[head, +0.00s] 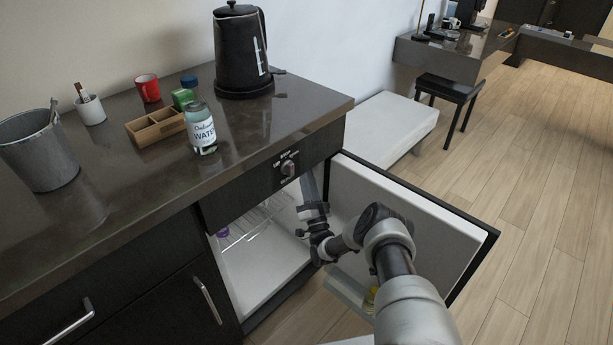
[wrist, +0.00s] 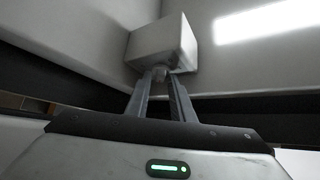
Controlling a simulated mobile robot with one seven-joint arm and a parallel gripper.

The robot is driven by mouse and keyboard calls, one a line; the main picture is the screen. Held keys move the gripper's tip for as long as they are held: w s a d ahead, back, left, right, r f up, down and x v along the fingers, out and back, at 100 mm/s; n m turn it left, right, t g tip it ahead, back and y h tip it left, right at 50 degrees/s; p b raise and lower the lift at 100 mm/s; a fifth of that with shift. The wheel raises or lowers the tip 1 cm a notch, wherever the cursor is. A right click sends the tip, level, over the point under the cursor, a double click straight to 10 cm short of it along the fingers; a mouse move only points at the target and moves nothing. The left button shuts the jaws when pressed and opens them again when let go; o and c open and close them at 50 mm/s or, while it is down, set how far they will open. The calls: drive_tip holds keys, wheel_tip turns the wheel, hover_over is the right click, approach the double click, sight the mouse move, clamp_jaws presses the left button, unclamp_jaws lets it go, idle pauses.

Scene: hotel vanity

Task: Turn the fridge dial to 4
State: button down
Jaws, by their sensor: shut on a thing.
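The fridge stands open under the counter, its white interior (head: 262,262) showing. My gripper (head: 308,186) reaches into its upper right part, and its fingertips are hidden in the head view. In the wrist view, a white box (wrist: 163,38) is in the upper corner of the white walls. A small grey dial (wrist: 160,72) sticks out of its near side. My gripper (wrist: 160,80) is shut on this dial, one finger on each side. No numbers or pointer can be read on it.
A wire shelf (head: 250,222) is inside on the left. A kettle (head: 240,50) and bottle (head: 201,130) stand on the counter.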

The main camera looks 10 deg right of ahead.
drive_tip(key=shift+m, duration=0.4)
drive_tip(key=shift+s+a+r+m+g+h+p, duration=0.15)
drive_tip(key=shift+m+g+h+p, duration=0.65)
drive_tip(key=shift+m, duration=0.55)
drive_tip(key=shift+a+r+m+g+h+p, duration=0.15)
drive_tip(key=shift+m+g+h+p, duration=0.6)
drive_tip(key=shift+m, duration=0.65)
drive_tip(key=shift+s+r+m+g+h+p, duration=0.15)
drive_tip(key=shift+m+g+h+p, duration=0.6)
drive_tip(key=shift+m, duration=0.6)
drive_tip(key=shift+g, duration=0.3)
drive_tip(key=c, duration=1.8)
unclamp_jaws()
